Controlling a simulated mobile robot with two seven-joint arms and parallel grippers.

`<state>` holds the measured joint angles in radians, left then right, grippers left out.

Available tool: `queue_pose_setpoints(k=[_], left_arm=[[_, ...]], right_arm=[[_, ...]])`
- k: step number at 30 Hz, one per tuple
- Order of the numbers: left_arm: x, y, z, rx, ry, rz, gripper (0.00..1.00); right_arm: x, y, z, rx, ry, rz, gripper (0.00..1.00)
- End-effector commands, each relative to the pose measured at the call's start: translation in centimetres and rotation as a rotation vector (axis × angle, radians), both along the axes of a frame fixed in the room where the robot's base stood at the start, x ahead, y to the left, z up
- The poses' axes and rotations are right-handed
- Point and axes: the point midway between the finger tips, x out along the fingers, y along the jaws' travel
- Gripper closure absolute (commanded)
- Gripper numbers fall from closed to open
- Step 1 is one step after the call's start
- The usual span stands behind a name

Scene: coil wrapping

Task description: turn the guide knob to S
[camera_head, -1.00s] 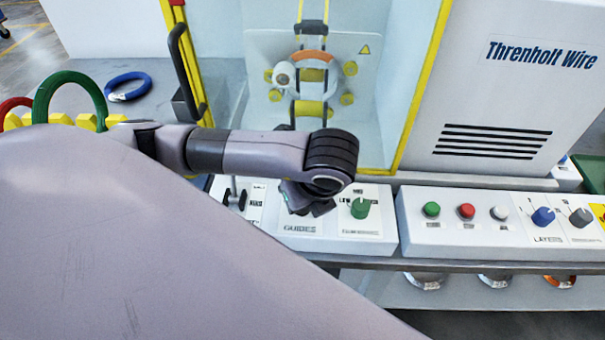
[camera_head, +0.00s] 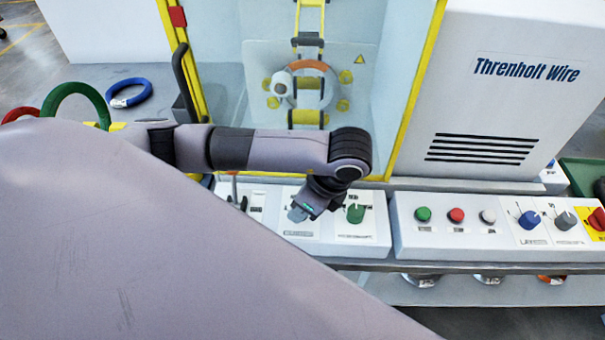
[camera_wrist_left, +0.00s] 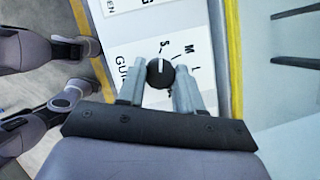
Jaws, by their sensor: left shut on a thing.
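The guide knob (camera_wrist_left: 160,73) is small, round and black with a white pointer line, on a white panel in the left wrist view. Its line points up in the picture, close to the letter S (camera_wrist_left: 165,46). M and L are printed to the right of it. My left gripper (camera_wrist_left: 160,84) has one finger on each side of the knob and is shut on it. In the head view my left gripper (camera_head: 299,213) reaches down to the guides panel, left of the green knob, and hides the guide knob. My right gripper is not in view.
A green knob (camera_head: 355,213) stands close to the right of my left gripper. Beyond it is a box with buttons, a blue knob (camera_head: 529,219) and a grey knob (camera_head: 565,220). The yellow-framed machine bay (camera_head: 350,110) is behind. Coloured coils lie at left.

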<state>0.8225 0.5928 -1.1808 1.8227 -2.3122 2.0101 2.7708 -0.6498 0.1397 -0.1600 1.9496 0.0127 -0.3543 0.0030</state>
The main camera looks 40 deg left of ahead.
Motion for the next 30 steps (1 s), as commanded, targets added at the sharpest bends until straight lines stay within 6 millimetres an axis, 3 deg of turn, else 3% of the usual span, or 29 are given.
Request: queue_pose_setpoints(k=[12, 13, 15, 30], left_arm=[[0.11, 0.03, 0.09, 0.001, -0.003, 0.008, 0.95], [0.11, 0.03, 0.10, 0.001, -0.003, 0.008, 0.62], [0.10, 0.03, 0.09, 0.001, -0.003, 0.008, 0.40], [0.40, 0.41, 0.25, 0.001, -0.001, 0.007, 0.40]], right_arm=[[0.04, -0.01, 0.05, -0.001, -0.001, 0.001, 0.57], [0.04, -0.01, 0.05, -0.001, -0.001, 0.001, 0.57], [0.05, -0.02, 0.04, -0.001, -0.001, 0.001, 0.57], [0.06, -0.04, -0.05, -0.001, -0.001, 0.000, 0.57]])
